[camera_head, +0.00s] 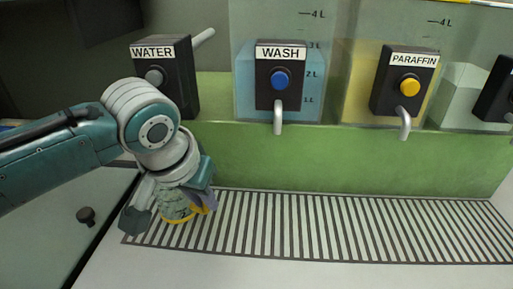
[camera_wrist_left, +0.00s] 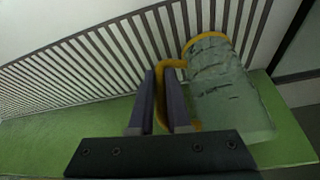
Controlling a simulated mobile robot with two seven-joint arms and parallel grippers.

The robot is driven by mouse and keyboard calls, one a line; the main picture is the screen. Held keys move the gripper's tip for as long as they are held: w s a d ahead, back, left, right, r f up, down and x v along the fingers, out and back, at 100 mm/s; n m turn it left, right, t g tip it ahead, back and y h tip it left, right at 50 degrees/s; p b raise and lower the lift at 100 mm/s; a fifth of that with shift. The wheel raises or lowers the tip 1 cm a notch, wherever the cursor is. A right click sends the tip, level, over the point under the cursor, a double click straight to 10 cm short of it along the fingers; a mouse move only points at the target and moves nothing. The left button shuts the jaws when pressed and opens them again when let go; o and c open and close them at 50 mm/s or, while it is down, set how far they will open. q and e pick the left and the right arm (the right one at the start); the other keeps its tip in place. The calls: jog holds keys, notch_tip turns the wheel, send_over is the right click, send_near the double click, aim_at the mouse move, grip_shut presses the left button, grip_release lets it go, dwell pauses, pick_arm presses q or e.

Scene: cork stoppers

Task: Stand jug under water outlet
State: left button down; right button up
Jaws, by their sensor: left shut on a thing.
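The jug is a pale green, see-through vessel with a yellow band and a yellow handle. In the head view the jug (camera_head: 172,204) is partly hidden by my left wrist, over the left end of the slatted grate. It also shows in the left wrist view (camera_wrist_left: 230,95), beside my fingers. My left gripper (camera_head: 207,203) is shut on the yellow handle, which shows between the fingers in the left wrist view (camera_wrist_left: 163,82). The WATER unit (camera_head: 180,75) is black with a grey knob. Its outlet is hidden behind my arm. I cannot tell whether the jug touches the grate.
The slatted grate (camera_head: 320,228) runs clear to the right, below a green panel (camera_head: 340,160). The WASH unit (camera_head: 281,75) and PARAFFIN unit (camera_head: 404,82) have grey spouts hanging down over the panel. A dark knob (camera_head: 86,216) is at lower left.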

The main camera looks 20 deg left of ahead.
pick_arm(q)
jog(key=c, duration=0.9)
grip_release()
jog(key=shift+r, duration=0.4)
jog(key=p+v, duration=0.4)
jog(key=v, duration=0.7)
jog(key=s+f, duration=0.1)
jog(key=s, duration=0.5)
jog(key=s+m, duration=0.1)
jog(key=s, duration=0.5)
jog(key=s+d+f+m+g, duration=0.1)
jog(key=s, duration=0.5)
jog(key=shift+s+f, duration=0.3)
jog(key=shift+f, duration=0.05)
jog(key=shift+d, duration=0.1)
